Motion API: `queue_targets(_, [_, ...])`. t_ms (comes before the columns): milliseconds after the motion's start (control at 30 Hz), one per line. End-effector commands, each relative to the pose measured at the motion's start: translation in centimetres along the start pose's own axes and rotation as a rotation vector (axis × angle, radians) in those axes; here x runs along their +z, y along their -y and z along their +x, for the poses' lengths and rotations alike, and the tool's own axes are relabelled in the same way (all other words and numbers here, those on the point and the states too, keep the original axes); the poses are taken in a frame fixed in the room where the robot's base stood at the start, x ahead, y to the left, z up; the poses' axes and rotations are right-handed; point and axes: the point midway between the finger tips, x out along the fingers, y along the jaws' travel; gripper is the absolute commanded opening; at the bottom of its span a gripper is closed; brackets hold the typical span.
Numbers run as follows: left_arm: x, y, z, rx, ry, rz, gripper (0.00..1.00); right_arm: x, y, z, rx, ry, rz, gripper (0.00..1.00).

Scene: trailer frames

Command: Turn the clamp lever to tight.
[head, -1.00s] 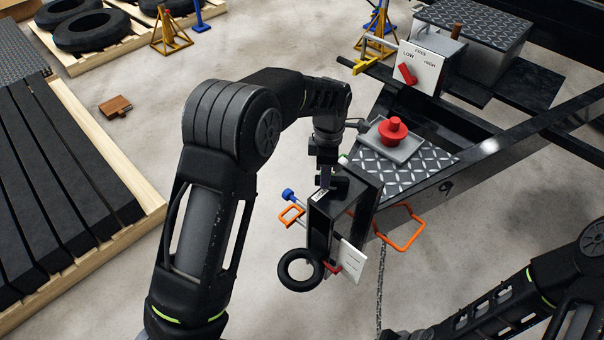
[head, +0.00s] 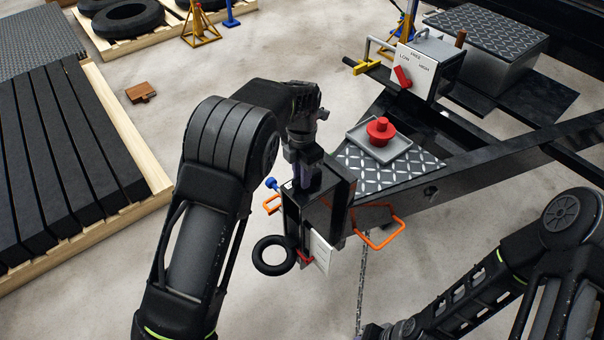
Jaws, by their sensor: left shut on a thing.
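My left gripper (head: 303,182) points down onto the top of a black box-shaped housing (head: 341,204) at the trailer's nose. It is shut on a small part there, which appears to be the clamp lever; the fingers and wrist hide most of it, so its angle cannot be read. A red lever (head: 305,256) beside a white plate (head: 322,252) shows low on the housing's front. My right arm comes in at the lower right; its gripper cannot be made out.
A black ring (head: 273,269) and orange loop handles (head: 381,241) stick out around the housing, with a blue knob (head: 272,184) at its left. A chain (head: 362,280) hangs below.

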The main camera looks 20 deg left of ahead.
Motion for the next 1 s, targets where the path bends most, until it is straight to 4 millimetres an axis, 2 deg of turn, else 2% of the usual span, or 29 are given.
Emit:
queue_targets(600, [0.11, 0.13, -0.05, 0.001, 0.005, -0.063, 0.00, 0.02, 0.03, -0.12, 0.001, 0.000, 0.000, 0.36])
queue_targets(633, [0.12, 0.14, -0.05, 0.001, 0.005, -0.063, 0.21, 0.02, 0.03, -0.12, 0.001, 0.000, 0.000, 0.36])
queue_targets(900, [0.07, 0.15, -0.02, 0.000, 0.003, -0.061, 0.42, 0.02, 0.03, -0.12, 0.000, 0.000, 0.000, 0.36])
queue_targets(1000, [0.05, 0.16, 0.00, 0.000, 0.002, -0.060, 0.42, 0.02, 0.03, -0.12, 0.000, 0.000, 0.000, 0.36])
